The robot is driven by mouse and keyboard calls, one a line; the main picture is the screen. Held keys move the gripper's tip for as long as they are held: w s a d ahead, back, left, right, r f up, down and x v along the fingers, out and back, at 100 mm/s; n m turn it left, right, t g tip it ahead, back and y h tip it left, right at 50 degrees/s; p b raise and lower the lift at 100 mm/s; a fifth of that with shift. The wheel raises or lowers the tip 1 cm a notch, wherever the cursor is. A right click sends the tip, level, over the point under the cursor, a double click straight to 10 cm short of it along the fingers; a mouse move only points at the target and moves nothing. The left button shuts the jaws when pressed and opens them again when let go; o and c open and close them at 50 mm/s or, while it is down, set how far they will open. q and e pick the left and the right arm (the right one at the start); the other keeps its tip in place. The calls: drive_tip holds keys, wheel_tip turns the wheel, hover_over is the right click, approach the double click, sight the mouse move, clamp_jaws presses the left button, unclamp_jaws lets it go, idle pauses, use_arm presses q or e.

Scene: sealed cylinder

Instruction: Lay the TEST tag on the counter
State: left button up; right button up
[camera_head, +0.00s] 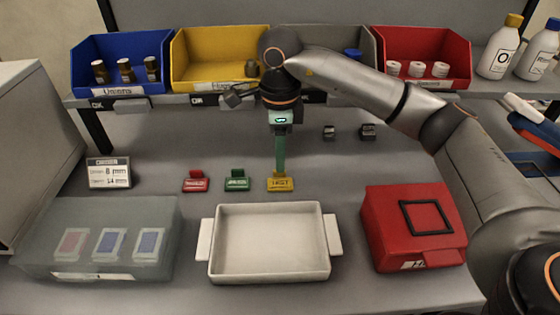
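The yellow TEST tag (280,184) is near the middle of the counter (330,170), at the right end of a row with a red and a green tag. Its lettered face is toward me. My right gripper (279,168) points straight down over it, and its greenish fingers show as one narrow bar that reaches the top of the tag. The fingers overlap from this side, so I cannot tell whether they grip the tag. I see no clear gap between the tag and the counter. My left gripper is out of view.
The red tag (195,182) and green tag (237,181) lie to the left. A white tray (270,275) is in front, a red box (385,230) at right, and a translucent case (60,215) at left. Two small dark blocks (368,131) stand behind. Colored bins line the shelf.

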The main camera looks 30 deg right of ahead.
wheel_tip(320, 180, up, 9)
drive_tip(key=p, duration=0.1)
idle(0.4)
drive_tip(key=shift+s, duration=0.1)
